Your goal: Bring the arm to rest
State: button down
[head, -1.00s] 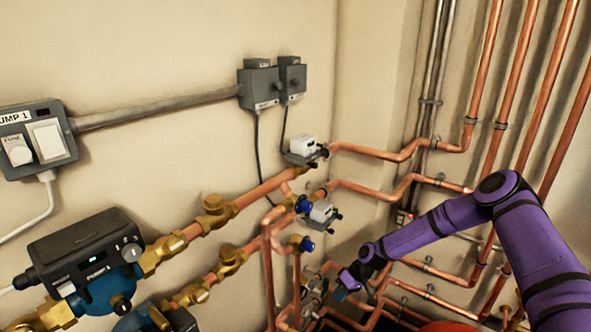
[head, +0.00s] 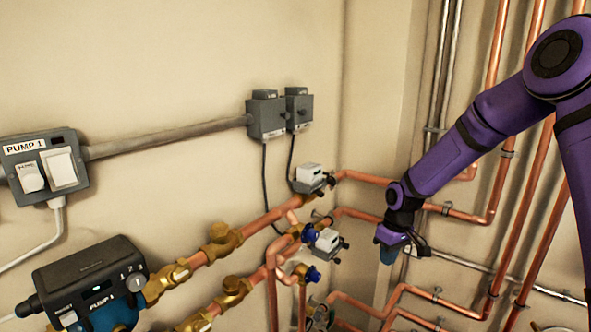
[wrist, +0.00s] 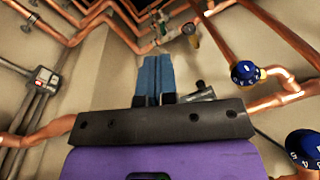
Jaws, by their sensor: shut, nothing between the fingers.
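My gripper (head: 387,256) is at the end of my purple arm, right of centre in the head view. It points down in front of the copper pipes and the wall corner, to the right of the two white valve actuators. In the wrist view the blue fingers (wrist: 154,78) are together, with nothing between them. No held thing shows, and I see no contact between the fingers and the pipes.
White actuators (head: 309,174) and blue-capped valves (head: 312,274) sit left of my gripper. Copper pipes (head: 455,212) run behind my arm. Pump 1 (head: 95,290) is at lower left. Blue numbered knobs (wrist: 245,73) show at right in the wrist view.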

jog(key=s+d+r+m+t+h, duration=0.1)
jog(key=s+d+r+m, duration=0.1)
jog(key=s+r, duration=0.7)
jog(key=s+d+r+m+t+h, duration=0.15)
jog(key=s+r, duration=0.45)
jog(key=r, duration=0.8)
jog(key=s+d+r+m+t, duration=0.1)
jog(key=s+r, duration=0.2)
jog(key=s, duration=0.7)
jog(key=s+d+r+m+t+y, duration=0.1)
jog(key=s+r+m+t, duration=0.1)
jog(key=s, duration=0.7)
jog(key=shift+v, duration=0.85)
jog(key=shift+a, duration=0.1)
